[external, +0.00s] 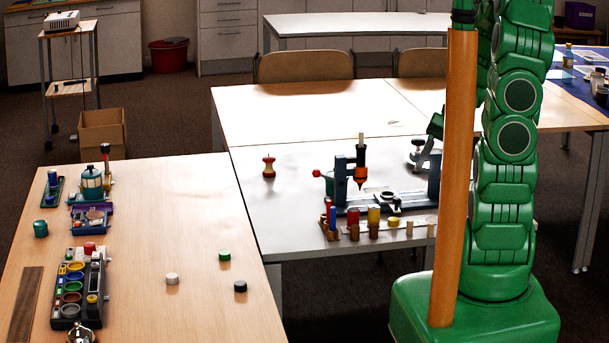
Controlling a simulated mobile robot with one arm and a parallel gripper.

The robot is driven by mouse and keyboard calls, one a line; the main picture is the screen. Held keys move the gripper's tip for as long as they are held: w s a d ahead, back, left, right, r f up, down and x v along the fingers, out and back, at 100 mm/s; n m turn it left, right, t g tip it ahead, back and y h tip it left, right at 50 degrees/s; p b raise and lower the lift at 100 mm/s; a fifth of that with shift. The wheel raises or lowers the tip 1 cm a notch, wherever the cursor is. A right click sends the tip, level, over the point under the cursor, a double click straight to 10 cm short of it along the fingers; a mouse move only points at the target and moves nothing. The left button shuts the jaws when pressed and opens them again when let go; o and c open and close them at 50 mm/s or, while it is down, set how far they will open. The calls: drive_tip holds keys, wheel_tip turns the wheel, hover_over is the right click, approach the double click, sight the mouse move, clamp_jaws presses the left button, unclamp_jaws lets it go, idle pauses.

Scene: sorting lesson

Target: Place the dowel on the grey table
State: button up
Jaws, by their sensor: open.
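The grey table (274,226) stands in the middle, between the wooden tables. I cannot tell for sure which thing is the dowel. A wooden rack (352,236) at its front edge holds red, yellow and pale upright pegs, including a pale wooden one (409,229). What looks like my gripper (420,163) is above the grey table's right part, behind the blue frame.
A blue frame (341,181) with an orange-tipped plumb piece stands on the grey table, with a red spool (269,167) to its left.

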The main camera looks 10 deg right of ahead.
drive_tip(key=s+d+r+n+h, duration=0.2)
drive_tip(key=s+r+h, duration=0.1)
drive_tip(key=s, duration=0.2)
drive_tip(key=s+d+r+n+t+h, duration=0.1)
drive_tip(key=s+d+r+n+h, duration=0.1)
drive_tip(key=s, duration=0.3)
drive_tip(key=shift+s+r+n+h, duration=0.35)
drive_tip(key=shift+r+n+h, duration=0.25)
drive_tip(key=shift+r+n, duration=0.2)
